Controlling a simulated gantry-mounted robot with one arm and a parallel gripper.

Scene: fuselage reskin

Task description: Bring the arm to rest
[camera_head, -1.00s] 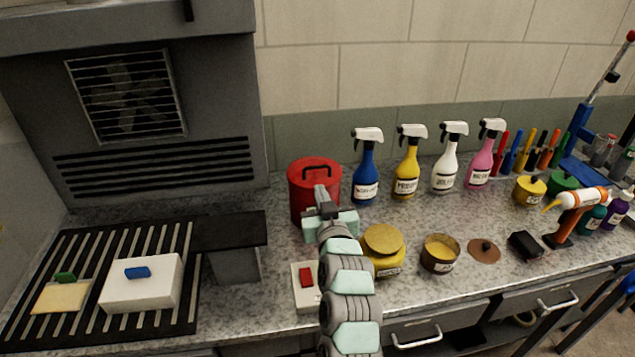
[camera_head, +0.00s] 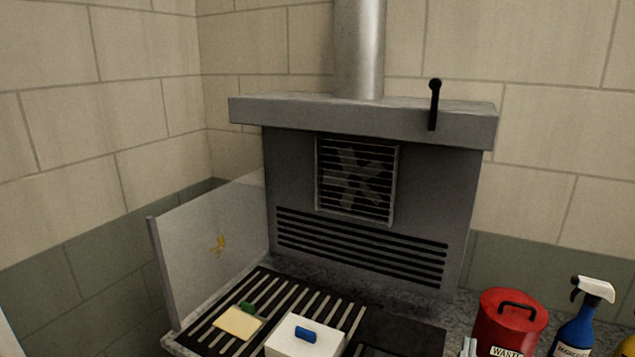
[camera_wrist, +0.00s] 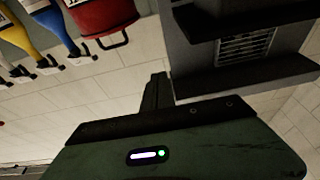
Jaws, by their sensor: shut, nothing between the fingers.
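My gripper (camera_wrist: 158,88) shows in the wrist view, where its fingers are together with nothing between them. It points at open space in front of the pale tiled wall, touching nothing that I can see. The wrist picture is upside down. In the head view, only a small pale piece that may be my arm shows at the bottom edge, left of the red waste can (camera_head: 510,322); the rest is out of frame.
A grey extraction hood (camera_head: 365,180) with a fan grille and duct stands over a slotted black grate (camera_head: 290,297). A clear side panel (camera_head: 205,240) stands left. A blue spray bottle (camera_head: 574,334) is right.

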